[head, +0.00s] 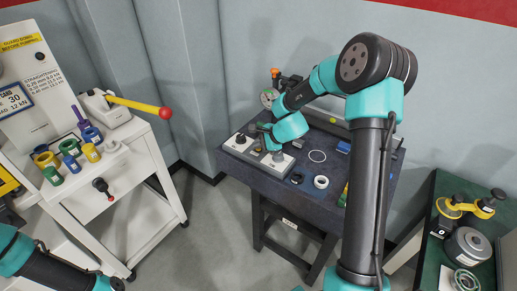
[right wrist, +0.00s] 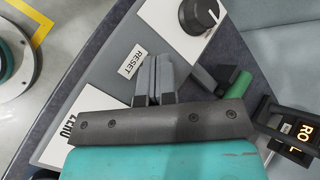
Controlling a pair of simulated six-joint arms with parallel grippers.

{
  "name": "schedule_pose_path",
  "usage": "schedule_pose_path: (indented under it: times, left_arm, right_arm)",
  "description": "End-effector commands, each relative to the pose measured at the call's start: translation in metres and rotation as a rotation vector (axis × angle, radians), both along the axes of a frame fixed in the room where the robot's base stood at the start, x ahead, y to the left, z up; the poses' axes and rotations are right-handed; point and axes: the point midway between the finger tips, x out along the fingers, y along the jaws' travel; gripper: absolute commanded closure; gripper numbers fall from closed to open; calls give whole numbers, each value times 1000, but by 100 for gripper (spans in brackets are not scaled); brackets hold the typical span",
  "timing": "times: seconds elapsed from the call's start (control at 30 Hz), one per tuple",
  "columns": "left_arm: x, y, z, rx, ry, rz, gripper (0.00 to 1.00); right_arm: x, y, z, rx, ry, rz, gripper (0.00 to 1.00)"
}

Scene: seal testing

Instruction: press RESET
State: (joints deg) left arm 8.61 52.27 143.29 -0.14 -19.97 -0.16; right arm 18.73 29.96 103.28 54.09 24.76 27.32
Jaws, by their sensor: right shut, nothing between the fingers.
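The control panel (head: 238,150) is a light grey strip with dark knobs on the left part of the dark bench. In the right wrist view a white RESET label (right wrist: 132,62) sits on the grey panel face, just left of my fingertips. No RESET button shows; my fingers may hide it. My right gripper (right wrist: 156,62) is shut and empty, its fingertips over the panel right beside the label. I cannot tell whether they touch the panel. In the head view my right gripper (head: 266,138) is above the panel, partly hidden by its own wrist. My left gripper is out of view.
A black knob (right wrist: 198,15) on a white plate is just beyond the fingers, and a ZERO label (right wrist: 72,132) is partly covered. A green cylinder (right wrist: 237,87) lies to the right. A white ring (head: 320,182) is on the bench. A white cart (head: 128,160) stands left.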

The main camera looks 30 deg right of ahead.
Motion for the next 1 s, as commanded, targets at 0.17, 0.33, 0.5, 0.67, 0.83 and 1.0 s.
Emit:
schedule_pose_path:
  times: [0.17,0.33,0.5,0.67,0.83,1.0]
  left_arm:
    - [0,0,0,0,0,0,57]
    - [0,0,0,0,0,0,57]
    - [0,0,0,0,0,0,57]
    - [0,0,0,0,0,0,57]
    - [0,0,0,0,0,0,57]
    - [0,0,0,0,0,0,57]
  right_arm:
    - [0,0,3,-1,0,1,100]
    - [0,0,10,-1,0,1,100]
    - [0,0,15,0,0,0,100]
    - [0,0,16,1,0,-1,100]
    - [0,0,17,0,0,0,100]
    - [0,0,26,0,-2,1,100]
